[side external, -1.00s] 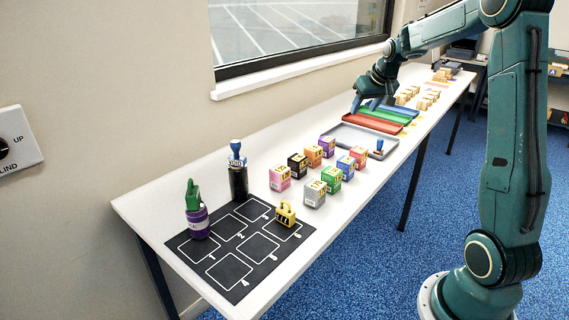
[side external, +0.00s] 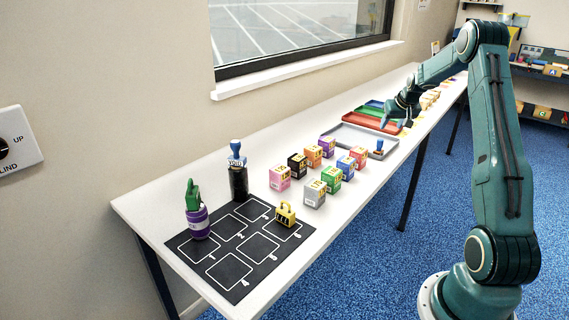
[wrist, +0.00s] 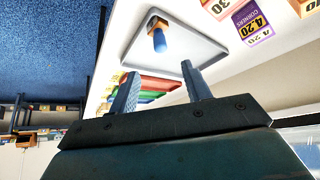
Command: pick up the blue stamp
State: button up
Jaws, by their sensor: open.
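A small stamp with a blue handle and an orange-brown base (side external: 379,146) stands at the right end of a shallow grey tray (side external: 345,128). In the wrist view the stamp (wrist: 158,40) shows inside the tray (wrist: 205,50), beyond my fingertips.
Several coloured cartons (side external: 314,193) stand left of the grey tray. Red (side external: 370,122), green and blue trays lie behind it. A black numbered mat (side external: 240,250) holds a purple jar (side external: 197,221) with a green top and a yellow weight-like block (side external: 286,214).

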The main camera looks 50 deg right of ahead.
aim_at(382, 140)
jog(key=shift+x, duration=4.1)
jog(key=shift+x, duration=2.55)
jog(key=shift+a+f, duration=0.1)
grip_shut()
